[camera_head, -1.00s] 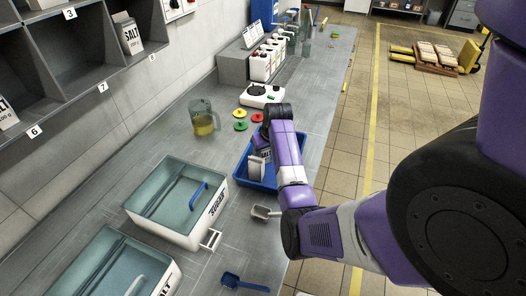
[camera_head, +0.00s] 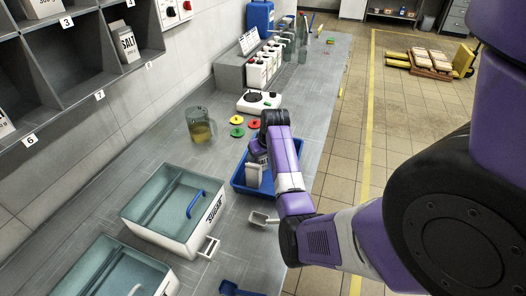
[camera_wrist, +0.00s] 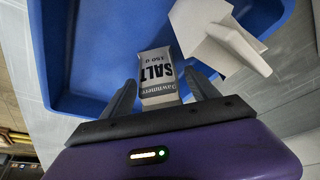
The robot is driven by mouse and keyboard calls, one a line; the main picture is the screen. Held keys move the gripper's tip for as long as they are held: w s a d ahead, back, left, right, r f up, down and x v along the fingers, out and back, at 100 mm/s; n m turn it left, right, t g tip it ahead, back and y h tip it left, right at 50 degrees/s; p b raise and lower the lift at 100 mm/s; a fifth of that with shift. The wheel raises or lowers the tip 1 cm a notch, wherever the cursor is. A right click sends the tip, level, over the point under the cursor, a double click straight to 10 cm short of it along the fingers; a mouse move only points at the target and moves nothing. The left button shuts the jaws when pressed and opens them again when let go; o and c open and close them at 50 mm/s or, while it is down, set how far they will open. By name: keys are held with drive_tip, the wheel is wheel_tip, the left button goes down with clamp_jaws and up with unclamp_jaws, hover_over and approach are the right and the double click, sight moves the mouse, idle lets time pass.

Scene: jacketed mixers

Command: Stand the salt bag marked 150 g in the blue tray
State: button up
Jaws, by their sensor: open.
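The salt bag marked SALT, with a 150 marking (camera_wrist: 156,78), is white and grey. In the wrist view it is inside the blue tray (camera_wrist: 88,88), and its label reads upside down. My gripper (camera_wrist: 160,84) is open, with one finger on each side of the bag's near part. Whether the bag's base rests flat on the tray floor is hard to tell. In the head view the blue tray (camera_head: 238,184) sits on the counter, and my wrist hides much of it and the bag.
A white object with a handle-like arm (camera_wrist: 215,42) is beside the bag in the tray. The SUGAR bin (camera_head: 198,232) stands to the left. A jug (camera_head: 201,125) and coloured discs (camera_head: 237,132) are behind.

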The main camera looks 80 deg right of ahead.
drive_tip(key=v, duration=1.1)
drive_tip(key=shift+r, duration=0.1)
